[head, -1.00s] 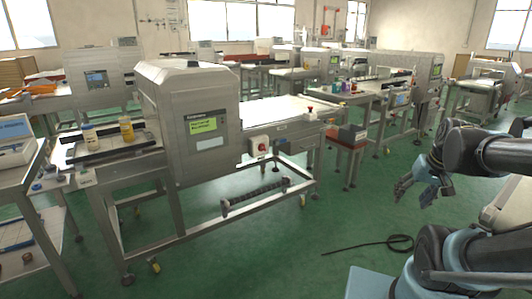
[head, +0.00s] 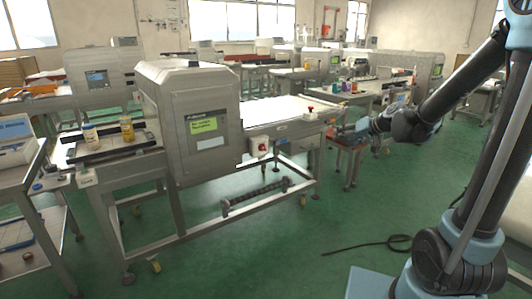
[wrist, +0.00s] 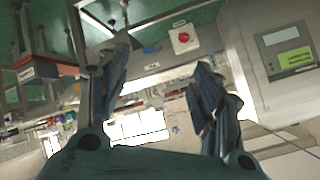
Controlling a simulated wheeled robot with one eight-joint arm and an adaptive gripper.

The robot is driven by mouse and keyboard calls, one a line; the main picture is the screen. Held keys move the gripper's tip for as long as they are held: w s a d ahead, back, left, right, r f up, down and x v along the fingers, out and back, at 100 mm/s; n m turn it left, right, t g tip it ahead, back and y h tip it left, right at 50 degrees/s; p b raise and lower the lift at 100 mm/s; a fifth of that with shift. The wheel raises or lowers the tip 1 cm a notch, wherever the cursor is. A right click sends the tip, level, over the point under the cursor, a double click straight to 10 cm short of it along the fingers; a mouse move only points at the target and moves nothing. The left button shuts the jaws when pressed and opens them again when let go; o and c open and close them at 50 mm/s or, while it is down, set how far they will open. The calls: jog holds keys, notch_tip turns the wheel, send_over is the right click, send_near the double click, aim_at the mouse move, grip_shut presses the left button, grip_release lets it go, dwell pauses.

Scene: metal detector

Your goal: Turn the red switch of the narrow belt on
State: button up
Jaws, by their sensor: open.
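The red switch (head: 260,146) sits on a white box on the side of the metal detector's conveyor frame. It also shows in the wrist view (wrist: 184,38), upper right of centre, and looks uncovered. My gripper (head: 346,132) is to the right of the switch in the head view, pointing left and apart from it. In the wrist view my gripper (wrist: 162,57) is open, its two fingers spread with nothing between them. The conveyor's white belt (head: 270,109) runs behind the switch. I cannot tell the switch's position.
The metal detector housing (head: 205,125) has a green-lit display. A red emergency button (head: 309,108) stands at the belt's far end. Bottles (head: 127,129) stand on the left belt section. A reddish table (head: 350,140) is behind my gripper. Green floor in front is clear except a black cable (head: 375,246).

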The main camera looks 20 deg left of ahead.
jog(key=w+a+f+t+y, duration=0.1)
jog(key=w+a+f+y, duration=0.15)
jog(key=w+a, duration=0.45)
jog(key=w+a+f+t+y, duration=0.15)
jog(key=w+a+f, duration=0.25)
jog(key=a, duration=0.8)
jog(key=a+f+m+t+y, duration=0.1)
jog(key=a+f+m, duration=0.1)
jog(key=a+f, duration=0.9)
notch_tip(320, 180, down, 4)
jog(key=shift+w+a+f+y, duration=0.15)
jog(key=shift+a+f+y, duration=0.1)
jog(key=shift+y, duration=0.15)
